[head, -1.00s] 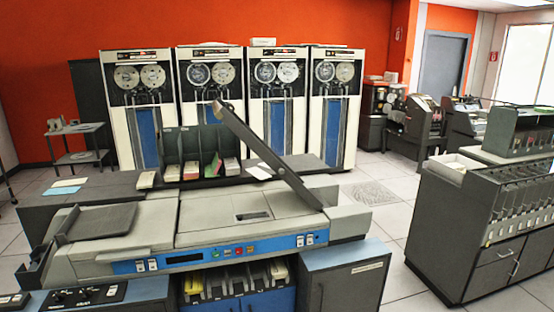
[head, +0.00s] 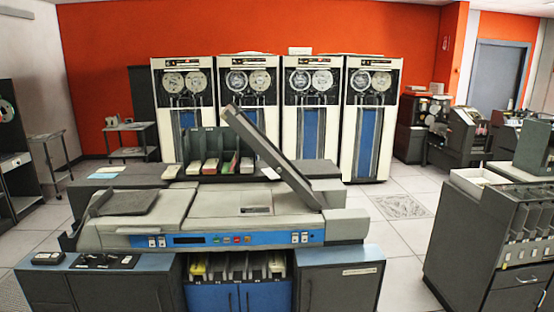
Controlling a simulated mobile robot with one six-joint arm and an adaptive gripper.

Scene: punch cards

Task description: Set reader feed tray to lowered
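The card reader (head: 165,228) stands front and centre in the head view, a long grey machine with a blue control strip across its front. A long dark feed tray (head: 268,154) slopes over its right half. The tray's lower end is at the right of the reader top, and its free end is raised up to the left, well clear of the top. A flat dark plate (head: 125,202) lies at the reader's left end. My gripper is not in view.
The reader stands on a dark cabinet (head: 338,288) with card slots below. Behind it is a card rack (head: 208,163) on a dark table. A grey card-sorting cabinet (head: 470,235) stands at the right. Bare floor (head: 405,268) lies between this cabinet and the reader.

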